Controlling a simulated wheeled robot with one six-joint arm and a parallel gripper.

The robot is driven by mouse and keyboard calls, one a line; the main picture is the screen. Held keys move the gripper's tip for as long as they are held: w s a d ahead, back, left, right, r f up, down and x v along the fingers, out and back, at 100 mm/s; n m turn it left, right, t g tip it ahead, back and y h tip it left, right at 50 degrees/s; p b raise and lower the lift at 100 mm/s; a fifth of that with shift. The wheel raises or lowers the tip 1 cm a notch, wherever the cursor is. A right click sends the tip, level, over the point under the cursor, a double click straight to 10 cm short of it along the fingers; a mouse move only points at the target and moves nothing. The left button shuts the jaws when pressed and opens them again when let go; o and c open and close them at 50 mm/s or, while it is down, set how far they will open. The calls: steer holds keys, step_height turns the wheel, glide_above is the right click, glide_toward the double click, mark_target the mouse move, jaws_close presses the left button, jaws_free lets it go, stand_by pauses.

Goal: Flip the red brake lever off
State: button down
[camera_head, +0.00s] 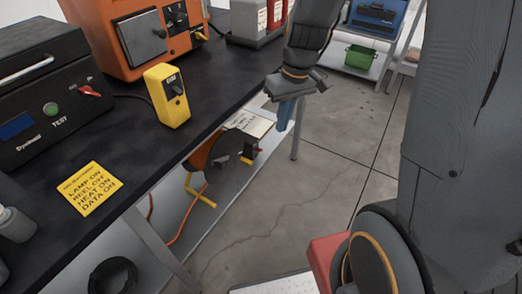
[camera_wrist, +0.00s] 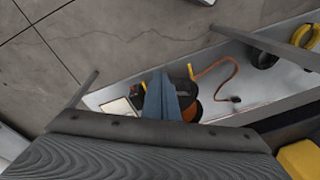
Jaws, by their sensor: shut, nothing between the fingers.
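An orange and black cable reel (camera_head: 218,152) stands on the lower shelf under the dark bench, with a yellow crank handle (camera_head: 201,196). A small red part (camera_head: 257,149) at the reel's right side looks like the brake lever; its position is too small to read. The reel also shows in the wrist view (camera_wrist: 191,106), partly behind my fingers, and I cannot make out the lever there. My gripper (camera_head: 284,122) is shut and empty, its blue fingers pointing down beside the bench edge, right of and above the reel. The fingers also show in the wrist view (camera_wrist: 161,98).
The bench edge (camera_head: 185,143) overhangs the shelf (camera_head: 190,215). On the bench are a black tester box (camera_head: 40,95), an orange unit (camera_head: 135,35), a yellow meter (camera_head: 166,97) and a yellow note (camera_head: 89,188). A table leg (camera_head: 298,130) stands behind my gripper. Open floor lies to the right.

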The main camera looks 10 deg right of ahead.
steer(key=w+f+n+b, duration=0.2)
steer(key=w+f+b, duration=0.4)
steer(key=w+f, duration=0.5)
steer(key=n+t+y+b, duration=0.15)
steer(key=n+b, duration=0.25)
steer(key=b, duration=0.5)
glide_above(261, 149)
steer(key=s+d, duration=0.3)
step_height(261, 149, down, 16)
steer(key=shift+a+f, duration=0.15)
steer(key=shift+a, duration=0.05)
steer(key=shift+w+t, duration=0.1)
steer(key=shift+t, duration=0.15)
steer(key=b+x, duration=0.1)
steer(key=x, duration=0.9)
steer(key=shift+s+d+f+b, duration=0.3)
steer(key=shift+d+b, duration=0.1)
steer(key=shift+b, duration=0.4)
steer(key=f+b, duration=0.1)
steer(key=s+d+f+b, duration=0.1)
steer(key=shift+s+b, duration=0.1)
steer(key=shift+b, duration=0.3)
steer(key=shift+r, duration=0.1)
